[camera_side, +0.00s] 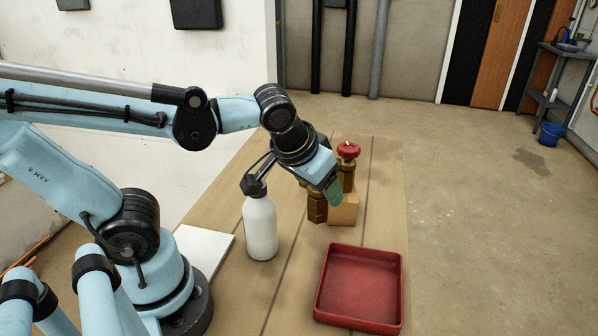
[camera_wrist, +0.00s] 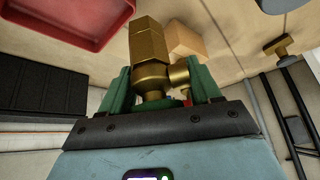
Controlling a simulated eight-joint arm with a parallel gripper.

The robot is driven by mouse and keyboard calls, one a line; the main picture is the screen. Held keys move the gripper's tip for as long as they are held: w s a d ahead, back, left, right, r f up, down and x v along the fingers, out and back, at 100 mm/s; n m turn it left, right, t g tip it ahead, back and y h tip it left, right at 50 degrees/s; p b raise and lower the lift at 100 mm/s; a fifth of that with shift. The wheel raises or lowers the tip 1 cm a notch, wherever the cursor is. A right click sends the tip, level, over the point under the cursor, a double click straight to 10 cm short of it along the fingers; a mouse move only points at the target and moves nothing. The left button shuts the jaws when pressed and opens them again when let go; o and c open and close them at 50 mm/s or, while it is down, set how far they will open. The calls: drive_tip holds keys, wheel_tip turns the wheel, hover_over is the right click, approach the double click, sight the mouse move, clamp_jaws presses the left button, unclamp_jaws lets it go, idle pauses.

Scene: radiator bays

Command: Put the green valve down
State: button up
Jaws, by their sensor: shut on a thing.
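My gripper (camera_side: 325,188) has green fingers and is shut on a brass valve (camera_side: 317,208). The valve hangs below the fingers, left of a wooden block; I cannot tell whether its lower end touches the table. In the wrist view the brass valve (camera_wrist: 148,45) sits between the green fingers of my gripper (camera_wrist: 160,82). A second brass valve with a red handwheel (camera_side: 348,150) stands upright close behind, by the block.
The wooden block (camera_side: 343,212) is right beside the held valve. A red tray (camera_side: 319,290) lies in front on the wooden table (camera_side: 385,190). A white bottle (camera_side: 261,230) stands close to the left, and a white board (camera_side: 206,246) lies beyond it.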

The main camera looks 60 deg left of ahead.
drive_tip(key=s+a+n+g+y, duration=0.1)
drive_tip(key=a+n+g+y, duration=0.1)
drive_tip(key=a+n, duration=0.45)
drive_tip(key=s+a+n+g+y, duration=0.1)
drive_tip(key=s+a+n+y, duration=0.15)
drive_tip(key=a, duration=0.65)
drive_tip(key=s+a+f, duration=0.3)
drive_tip(key=a+f, duration=0.3)
drive_tip(key=a, duration=0.5)
drive_tip(key=shift+a+f+n+g, duration=0.3)
drive_tip(key=shift+n, duration=0.1)
drive_tip(key=shift+f+h, duration=0.25)
drive_tip(key=shift+f, duration=1.7)
drive_tip(key=shift+f, duration=0.1)
drive_tip(key=o, duration=1.6)
